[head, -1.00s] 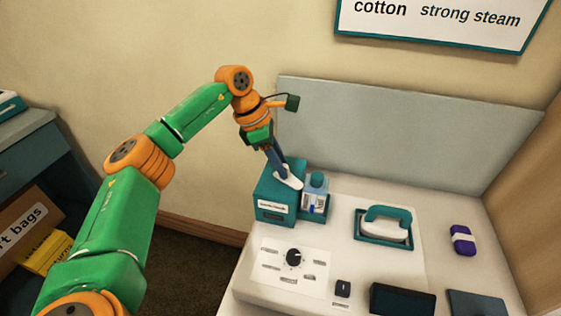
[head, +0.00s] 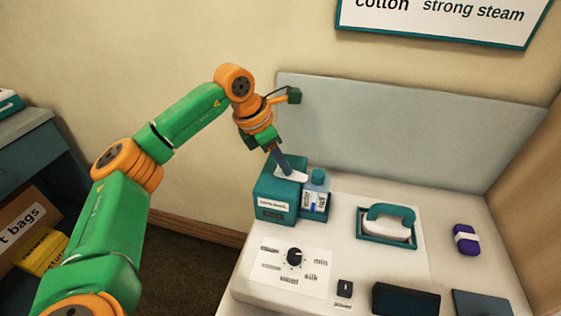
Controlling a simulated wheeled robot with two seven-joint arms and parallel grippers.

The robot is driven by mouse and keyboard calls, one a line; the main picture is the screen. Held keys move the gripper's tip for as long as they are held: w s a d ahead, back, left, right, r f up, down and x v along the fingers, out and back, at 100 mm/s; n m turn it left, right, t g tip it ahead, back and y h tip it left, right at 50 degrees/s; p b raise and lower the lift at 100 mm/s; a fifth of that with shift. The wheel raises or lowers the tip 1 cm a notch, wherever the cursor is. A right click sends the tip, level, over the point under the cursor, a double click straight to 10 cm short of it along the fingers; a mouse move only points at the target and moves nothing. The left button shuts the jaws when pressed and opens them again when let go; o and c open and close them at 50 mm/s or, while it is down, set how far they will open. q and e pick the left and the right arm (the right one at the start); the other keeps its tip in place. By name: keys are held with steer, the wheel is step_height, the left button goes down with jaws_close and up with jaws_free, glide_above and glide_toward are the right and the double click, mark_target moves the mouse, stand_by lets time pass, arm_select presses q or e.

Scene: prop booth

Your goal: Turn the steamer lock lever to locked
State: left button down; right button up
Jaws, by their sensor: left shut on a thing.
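The steamer is a teal box (head: 267,194) with a white label on its front, at the back left of the white table. Its white lock lever (head: 296,177) lies on the top and points to the right. My left gripper (head: 286,171) reaches down from above and is shut on the lever; its fingertips partly hide it. No lock marks can be read on the top. My right gripper is out of view.
A dial (head: 294,257) and a switch (head: 344,288) lie in front. A grey panel (head: 400,130) stands behind.

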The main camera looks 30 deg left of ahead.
arm_select(q)
steer(key=shift+f+n, duration=0.1)
steer(key=shift+n, duration=0.5)
steer(key=shift+y, duration=0.3)
steer(key=c, duration=0.6)
jaws_free()
steer(key=shift+o, duration=0.2)
steer(key=b+v, duration=0.1)
steer(key=v, duration=0.6)
steer(key=shift+s, duration=0.2)
